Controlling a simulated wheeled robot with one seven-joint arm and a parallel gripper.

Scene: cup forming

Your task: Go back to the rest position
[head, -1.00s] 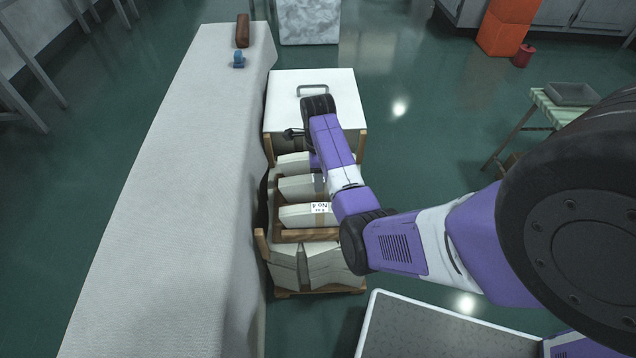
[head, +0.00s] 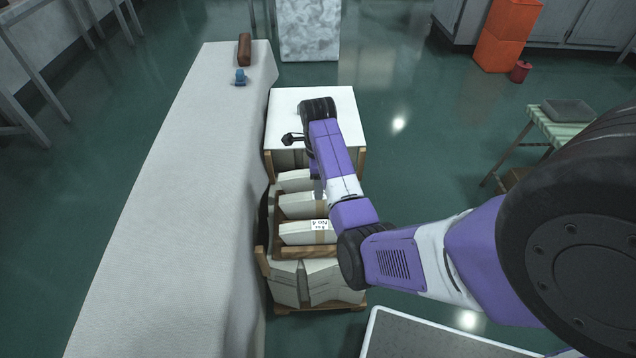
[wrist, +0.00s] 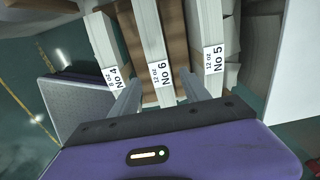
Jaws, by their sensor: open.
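My gripper (wrist: 161,92) is open in the wrist view, its two grey fingers apart and nothing visibly held. The fingers appear on either side of the end of the white stack labelled No 6 (wrist: 150,35); I cannot tell how far above it they are. In the head view my arm reaches in from the right and bends down over a wooden rack (head: 310,252) of white stacks, hiding most of the gripper. The No 4 stack (head: 298,234) shows nearest in that rack. The No 5 stack (wrist: 215,30) is right of No 6 in the wrist view.
A long cloth-covered table (head: 165,220) runs close along the rack's left side. A white-topped box (head: 285,105) stands behind the rack, under my wrist. A blue item (head: 240,77) and a brown roll (head: 244,50) lie on the table.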

